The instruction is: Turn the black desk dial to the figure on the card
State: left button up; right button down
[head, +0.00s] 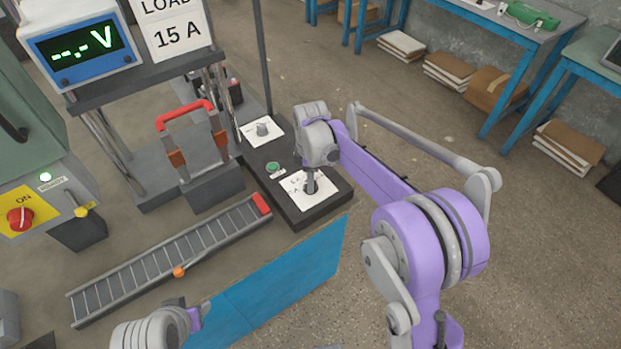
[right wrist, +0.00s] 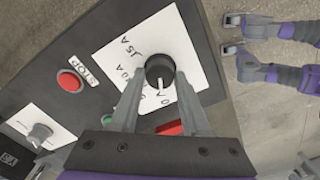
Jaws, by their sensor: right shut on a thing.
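The card (head: 177,35) at the top of the head view reads "LOAD 15 A". The black dial (right wrist: 160,70) sits on a white scale plate (right wrist: 187,45) on a dark desk panel. Its white pointer line points down in the right wrist view, towards my wrist. A "15 A" mark lies up and left of the dial; other marks are partly hidden by a finger. My right gripper (right wrist: 160,80) is shut on the dial, one finger on each side; it also shows in the head view (head: 311,175). Of my left arm only a part shows at the bottom; its fingers are unclear.
A red STOP button (right wrist: 68,82) and a grey knob (right wrist: 40,131) are on the same panel. A green button (head: 272,168) is close to the dial. A display (head: 82,50) shows "--.- V". A roller track (head: 165,262) and a red-handled frame (head: 190,140) stand left.

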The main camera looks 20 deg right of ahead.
jog(key=m, duration=0.6)
jog(key=shift+m, duration=0.4)
jog(key=m, duration=0.3)
jog(key=shift+m, duration=0.3)
jog(key=m, duration=0.3)
jog(key=shift+m, duration=0.3)
jog(key=m, duration=1.2)
jog(key=shift+m, duration=0.4)
jog(key=shift+c, duration=1.9)
grip_release()
